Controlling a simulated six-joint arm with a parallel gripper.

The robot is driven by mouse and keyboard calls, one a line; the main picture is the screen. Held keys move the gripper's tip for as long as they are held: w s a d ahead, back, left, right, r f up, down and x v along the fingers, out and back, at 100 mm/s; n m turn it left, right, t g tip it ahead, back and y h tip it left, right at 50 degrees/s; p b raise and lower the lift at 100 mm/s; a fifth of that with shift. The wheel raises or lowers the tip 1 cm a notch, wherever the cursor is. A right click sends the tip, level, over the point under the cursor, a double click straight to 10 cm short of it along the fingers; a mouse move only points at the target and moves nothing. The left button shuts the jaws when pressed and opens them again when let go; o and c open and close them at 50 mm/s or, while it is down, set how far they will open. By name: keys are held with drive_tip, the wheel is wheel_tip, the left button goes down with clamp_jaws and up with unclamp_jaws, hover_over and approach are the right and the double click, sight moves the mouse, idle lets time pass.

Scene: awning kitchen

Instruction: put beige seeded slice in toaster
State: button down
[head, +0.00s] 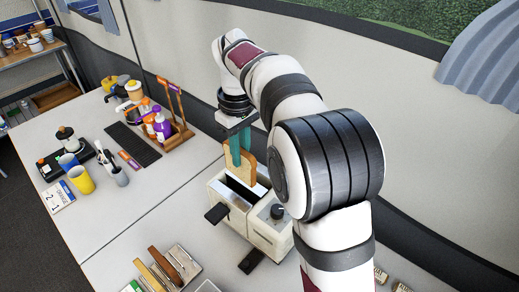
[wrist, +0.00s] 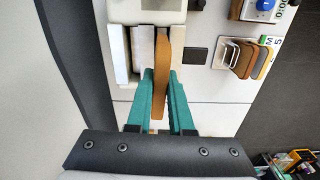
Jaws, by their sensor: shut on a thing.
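The beige slice (head: 249,166) with a brown crust is held upright between the teal fingers of my gripper (head: 237,150); its seeds are too small to make out. In the wrist view the slice (wrist: 162,75) shows edge-on between the fingertips (wrist: 161,92). The cream toaster (head: 231,213) stands below, with a dark slot and a black lever at its front left end. The slice is over the toaster's far side, its lower edge close to the top. I cannot tell whether it has entered a slot. The toaster (wrist: 120,10) also shows in the wrist view.
A rack of slices (head: 168,268) stands in front of the toaster, near the bottom edge. A wooden bottle holder (head: 178,138), a dark mat (head: 133,143), a yellow cup (head: 82,180) and a coffee maker (head: 67,141) are to the left. The wall runs behind the toaster.

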sight(238, 176)
drive_tip(key=shift+w+a+f+n, duration=0.25)
drive_tip(key=shift+a+n, duration=0.05)
drive_tip(key=shift+a, duration=0.2)
drive_tip(key=shift+f, duration=4.35)
drive_tip(key=c, duration=0.5)
unclamp_jaws()
drive_tip(key=shift+r, duration=3.55)
